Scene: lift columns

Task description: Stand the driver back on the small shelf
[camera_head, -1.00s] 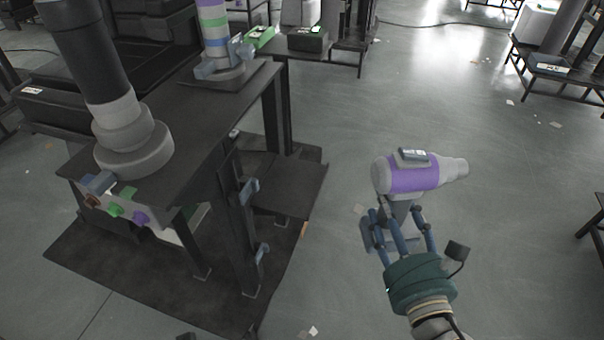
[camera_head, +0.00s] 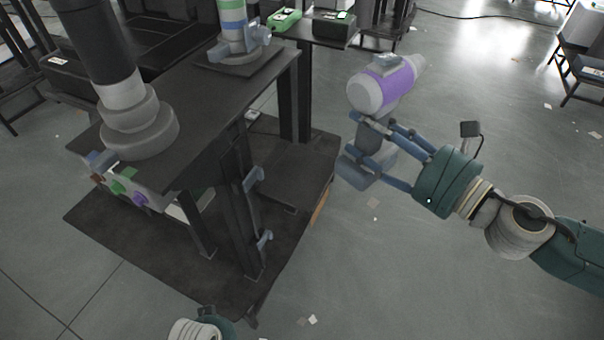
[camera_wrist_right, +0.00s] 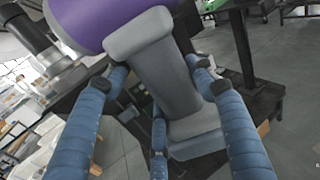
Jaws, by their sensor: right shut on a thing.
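The driver (camera_head: 385,88) is a grey power tool with a purple band, a grey handle and a wide blue-grey foot. My right gripper (camera_head: 375,145) is shut on its handle and holds it in the air, roughly upright, body on top and foot below. In the right wrist view the blue fingers lie around the grey handle (camera_wrist_right: 165,75), with the purple body above. A small dark shelf (camera_head: 292,172) appears low at the bench's right side, left of the driver. The driver is apart from it. My left gripper's fingers are out of view.
A dark bench (camera_head: 205,95) with two round columns stands at left, with coloured buttons on its front. Blue-grey brackets (camera_head: 254,180) stick out from its right leg. A green case (camera_head: 284,20) and a black box (camera_head: 333,27) sit behind. The floor at right is open.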

